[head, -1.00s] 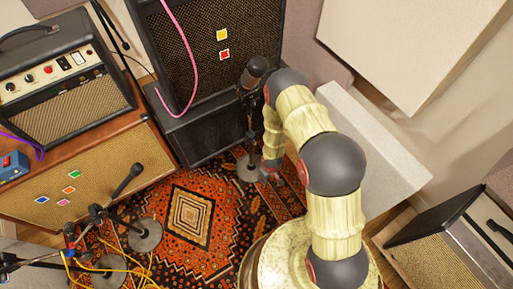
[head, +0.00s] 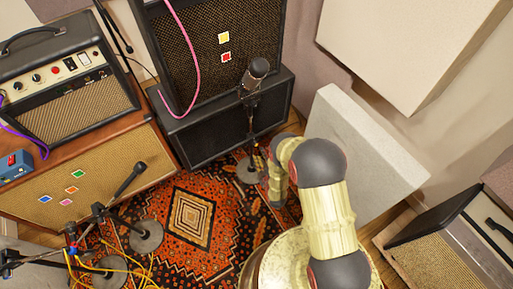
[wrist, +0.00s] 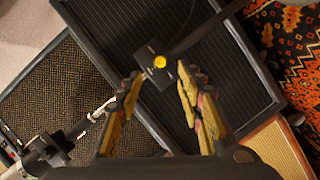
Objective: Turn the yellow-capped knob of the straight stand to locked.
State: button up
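The straight stand (head: 251,120) rises from a round base on the rug and carries a dark microphone (head: 258,70) at its top. In the wrist view, the yellow-capped knob (wrist: 160,62) sits on a small black block on the stand's pole. My gripper (wrist: 161,76) is open, with one finger on each side of the block. The knob lies between or just beyond the fingertips; contact cannot be told. In the head view, my gripper (head: 263,168) is low beside the pole, and the knob cannot be made out.
A black speaker cabinet (head: 224,125) stands close behind the stand. A pale panel (head: 360,150) leans to the right of my arm. A boom stand (head: 118,195) and yellow cables (head: 135,268) are at left. Patterned rug (head: 195,215) lies open between the stands.

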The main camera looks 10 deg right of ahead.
aim_at(256, 145)
jog(key=b+x, duration=0.2)
jog(key=x, duration=0.5)
jog(key=shift+c, duration=0.5)
jog(key=c, duration=0.8)
grip_shut()
